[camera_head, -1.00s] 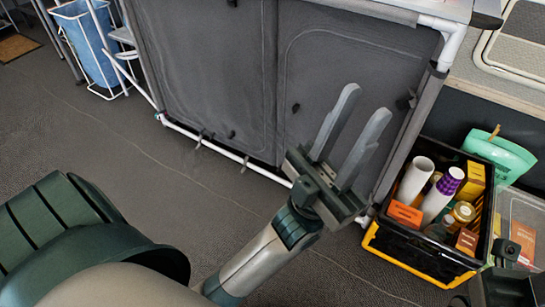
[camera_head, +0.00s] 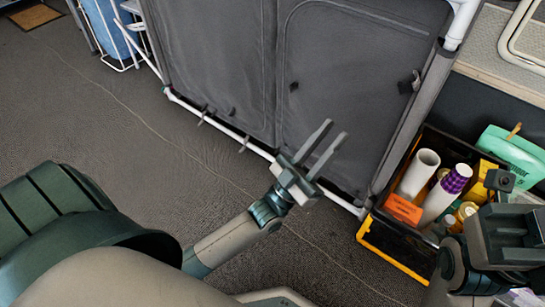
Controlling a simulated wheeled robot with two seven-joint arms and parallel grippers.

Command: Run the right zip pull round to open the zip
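The grey fabric cupboard has a right door panel (camera_head: 335,75) outlined by an arched zip seam, which looks closed. A small dark tab (camera_head: 294,87) hangs near this panel's left edge. A larger dark toggle (camera_head: 408,84) sits near its right edge. I cannot tell for certain which is the zip pull. My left gripper (camera_head: 335,130) is open and empty, its two fingers apart in front of the lower part of the right panel, below both tabs. My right gripper (camera_head: 500,225) is at the right edge, over the crate's side; its fingers are not clear.
A black and yellow crate (camera_head: 398,242) of bottles and boxes stands right of the cupboard, beside a green container (camera_head: 510,155). A white tube frame (camera_head: 220,125) runs along the cupboard's base. Grey floor (camera_head: 110,120) at the left is open.

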